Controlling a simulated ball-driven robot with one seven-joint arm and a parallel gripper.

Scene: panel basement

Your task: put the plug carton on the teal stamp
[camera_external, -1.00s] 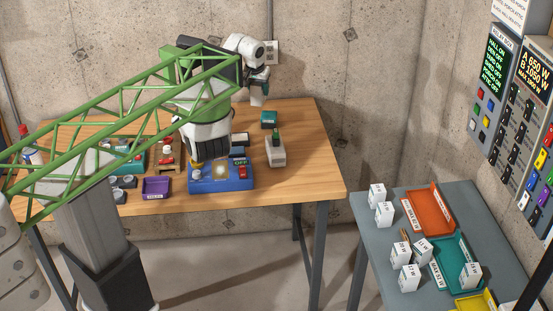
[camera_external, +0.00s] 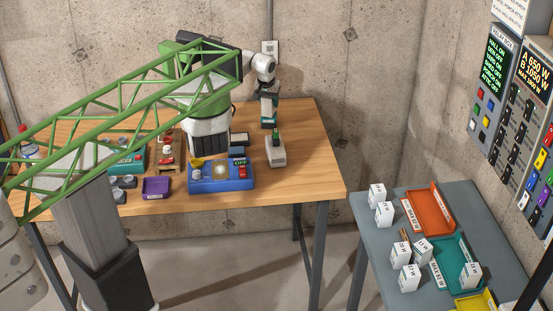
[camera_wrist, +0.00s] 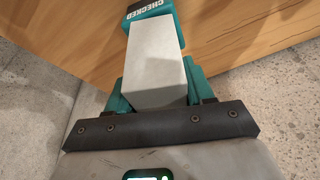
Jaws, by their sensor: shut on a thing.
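The plug carton, a plain pale grey-white box, is held between the teal fingers of my gripper (camera_external: 268,93). The carton (camera_external: 269,106) also shows large in the wrist view (camera_wrist: 158,78). The teal stamp (camera_external: 268,122) stands on the wooden table, and the carton hides its upper part in the external view. My gripper is above the stamp. I cannot tell whether carton and stamp touch.
A grey block with a green top (camera_external: 275,151) stands in front of the stamp. A blue tester (camera_external: 221,178) reading OFF and a purple tray (camera_external: 156,188) are farther left. The concrete wall is close behind. A side table (camera_external: 365,215) holds coloured trays and several white cartons.

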